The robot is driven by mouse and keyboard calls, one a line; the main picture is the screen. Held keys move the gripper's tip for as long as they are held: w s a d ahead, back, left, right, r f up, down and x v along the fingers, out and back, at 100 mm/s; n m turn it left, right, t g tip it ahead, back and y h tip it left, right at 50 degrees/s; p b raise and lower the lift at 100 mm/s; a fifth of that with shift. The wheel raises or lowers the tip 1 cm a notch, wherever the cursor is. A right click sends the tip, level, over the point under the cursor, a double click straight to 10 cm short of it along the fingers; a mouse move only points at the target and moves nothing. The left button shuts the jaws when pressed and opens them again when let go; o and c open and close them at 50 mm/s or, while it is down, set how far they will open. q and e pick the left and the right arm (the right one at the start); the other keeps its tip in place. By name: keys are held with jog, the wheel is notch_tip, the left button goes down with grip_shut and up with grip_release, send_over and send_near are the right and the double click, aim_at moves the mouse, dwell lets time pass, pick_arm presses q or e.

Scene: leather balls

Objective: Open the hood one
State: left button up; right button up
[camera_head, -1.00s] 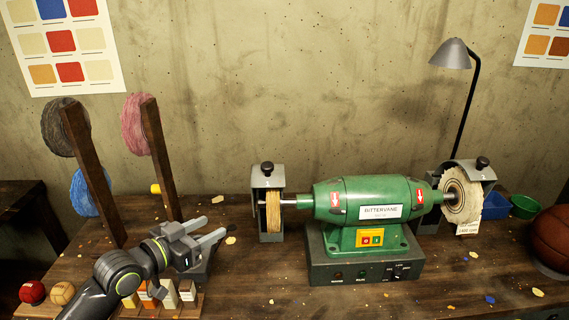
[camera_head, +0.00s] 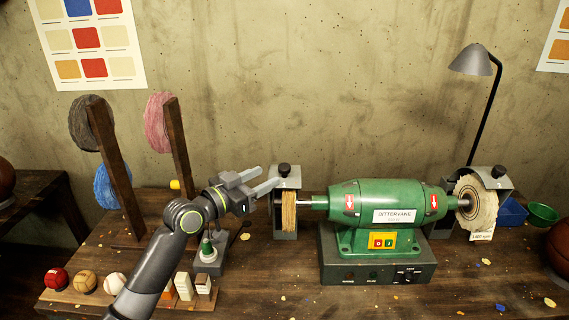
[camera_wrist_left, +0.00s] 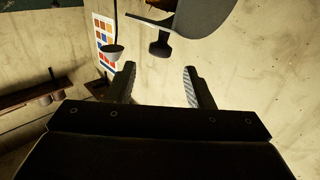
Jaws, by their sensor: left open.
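Hood one is the grey hood (camera_head: 291,184) over the left, tan wheel (camera_head: 289,212) of the green grinder (camera_head: 375,206). It is down over the wheel, with a black knob (camera_head: 284,169) on top. My left gripper (camera_head: 269,177) is open and empty at the hood's left side, its fingers pointing right toward it. In the left wrist view, the dark knob (camera_wrist_left: 160,46) lies ahead of and between the open fingers (camera_wrist_left: 158,72), apart from them, with the grey hood (camera_wrist_left: 208,16) above right. My right gripper is not in view.
A second hood (camera_head: 497,176) stands over the pale right wheel. Brown posts (camera_head: 178,150) with coloured discs stand left of my arm. A small stand with a green top (camera_head: 208,248) and several balls are near the arm. A lamp (camera_head: 478,62) stands behind at right.

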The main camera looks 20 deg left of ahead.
aim_at(280, 169)
pick_arm(q)
jog(key=p+x, duration=0.1)
jog(key=x, duration=0.7)
jog(key=shift+p, duration=0.3)
jog(key=shift+s, duration=0.1)
jog(key=shift+c, duration=0.2)
jog(key=shift+a+f, duration=0.1)
grip_shut()
